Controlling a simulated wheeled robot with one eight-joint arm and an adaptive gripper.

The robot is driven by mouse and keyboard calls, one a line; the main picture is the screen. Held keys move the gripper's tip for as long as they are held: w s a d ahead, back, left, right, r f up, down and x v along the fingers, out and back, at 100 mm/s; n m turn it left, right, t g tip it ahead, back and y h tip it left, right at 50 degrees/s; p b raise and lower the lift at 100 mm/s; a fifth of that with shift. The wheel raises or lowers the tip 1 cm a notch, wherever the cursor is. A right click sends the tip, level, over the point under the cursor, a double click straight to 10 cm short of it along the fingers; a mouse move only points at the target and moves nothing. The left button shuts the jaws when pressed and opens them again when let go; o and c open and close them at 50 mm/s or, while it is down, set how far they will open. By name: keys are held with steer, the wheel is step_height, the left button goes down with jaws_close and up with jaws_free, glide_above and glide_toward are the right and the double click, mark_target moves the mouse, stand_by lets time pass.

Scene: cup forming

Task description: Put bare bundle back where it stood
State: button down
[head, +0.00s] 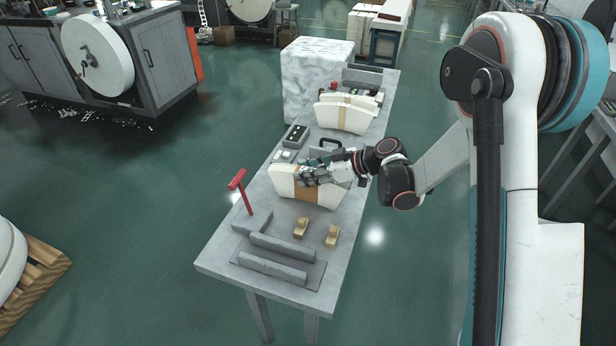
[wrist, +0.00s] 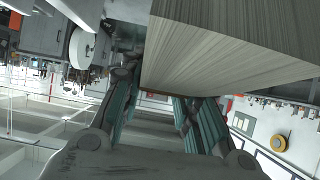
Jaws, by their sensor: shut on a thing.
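A cream-white bundle (head: 284,181) with a brown strip at its middle is at my gripper (head: 312,177), over the middle of the long grey table (head: 222,262). My gripper reaches in from the right and is shut on the bundle. In the wrist view the bundle (wrist: 235,45) fills the upper right as a block of fine stacked sheet edges, close above the teal-padded fingers (wrist: 158,115). Whether its underside touches the table cannot be told. More cream bundles (head: 340,117) with a tan band stand farther back on the table.
A red T-shaped handle (head: 240,187) rises at the table's left edge. Grey rails (head: 272,268) and two brass blocks (head: 300,228) lie at the near end. A dark control box (head: 295,136) stands behind my gripper. A white marbled block (head: 315,75) stands behind left.

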steer(key=shift+f, duration=0.25)
steer(key=shift+f, duration=0.15)
steer(key=c, duration=1.2)
jaws_free()
steer(key=shift+r, duration=0.25)
